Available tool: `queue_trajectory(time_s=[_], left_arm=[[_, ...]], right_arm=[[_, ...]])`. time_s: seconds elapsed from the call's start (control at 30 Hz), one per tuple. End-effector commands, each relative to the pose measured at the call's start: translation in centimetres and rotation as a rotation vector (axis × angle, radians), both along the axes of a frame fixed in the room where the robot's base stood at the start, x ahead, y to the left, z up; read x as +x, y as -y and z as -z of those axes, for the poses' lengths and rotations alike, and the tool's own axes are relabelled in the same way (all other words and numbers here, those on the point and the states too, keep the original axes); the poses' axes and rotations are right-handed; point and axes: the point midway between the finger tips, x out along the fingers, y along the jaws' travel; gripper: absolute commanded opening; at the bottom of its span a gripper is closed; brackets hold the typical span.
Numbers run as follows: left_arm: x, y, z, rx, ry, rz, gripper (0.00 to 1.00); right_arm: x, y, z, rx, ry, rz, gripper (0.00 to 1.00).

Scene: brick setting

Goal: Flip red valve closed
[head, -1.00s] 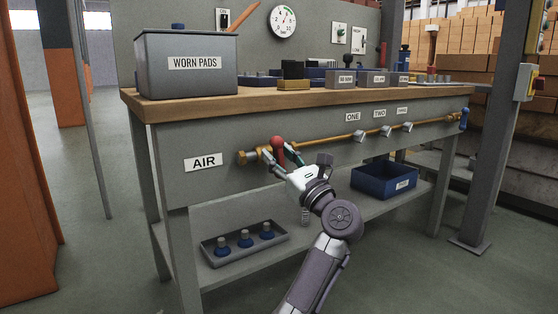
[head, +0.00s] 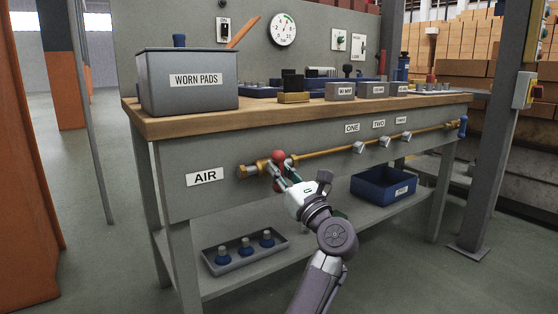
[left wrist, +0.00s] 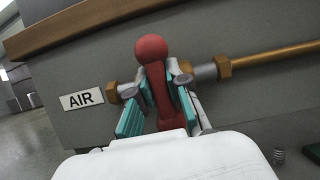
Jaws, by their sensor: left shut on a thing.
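The red valve handle (head: 279,156) is on the brass air pipe (head: 318,153), just right of the AIR label (head: 205,176) on the bench front. In the left wrist view the handle (left wrist: 154,60) shows a round red knob at the top and a red stem running down across the pipe line. My left gripper (head: 280,175) is shut on the handle, with one teal-padded finger on each side of the stem in the left wrist view (left wrist: 158,100). The knob sticks out above the fingers. The lower end of the stem is hidden behind my white gripper body. My right gripper is not in view.
The pipe continues right past small valves under labels ONE, TWO and a third to a blue handle (head: 463,126). The WORN PADS bin (head: 188,100) stands on the bench. A blue bin (head: 366,187) and a grey tray (head: 227,265) sit on the lower shelf.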

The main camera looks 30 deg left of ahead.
Motion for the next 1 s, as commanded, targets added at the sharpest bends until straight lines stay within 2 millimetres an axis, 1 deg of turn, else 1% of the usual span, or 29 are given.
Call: queue_trajectory(time_s=[0.03,0.1,0.43,0.47,0.5,0.6,0.87,1.0], left_arm=[[0.03,0.07,-0.34,0.003,-0.016,0.002,0.0],[0.03,0.05,-0.21,0.01,-0.028,0.002,0.0],[0.04,0.06,0.01,0.016,-0.036,0.001,0.0],[0.04,0.06,0.01,0.016,-0.036,0.001,0.19],[0.04,0.06,0.01,0.016,-0.036,0.001,0.26],[0.03,0.05,0.02,0.016,-0.036,0.001,0.42],[0.02,0.06,0.02,0.015,-0.035,0.0,0.42],[-0.27,0.87,0.46,0.014,-0.036,0.002,0.42]], right_arm=[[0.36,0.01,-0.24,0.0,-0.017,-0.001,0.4],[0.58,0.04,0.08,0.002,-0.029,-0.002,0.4],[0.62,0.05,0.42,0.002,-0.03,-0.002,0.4],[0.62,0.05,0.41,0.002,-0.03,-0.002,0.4],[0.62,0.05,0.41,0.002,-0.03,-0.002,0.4],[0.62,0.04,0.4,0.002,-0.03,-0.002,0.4],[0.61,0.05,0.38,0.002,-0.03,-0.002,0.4],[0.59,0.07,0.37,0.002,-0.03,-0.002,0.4]])
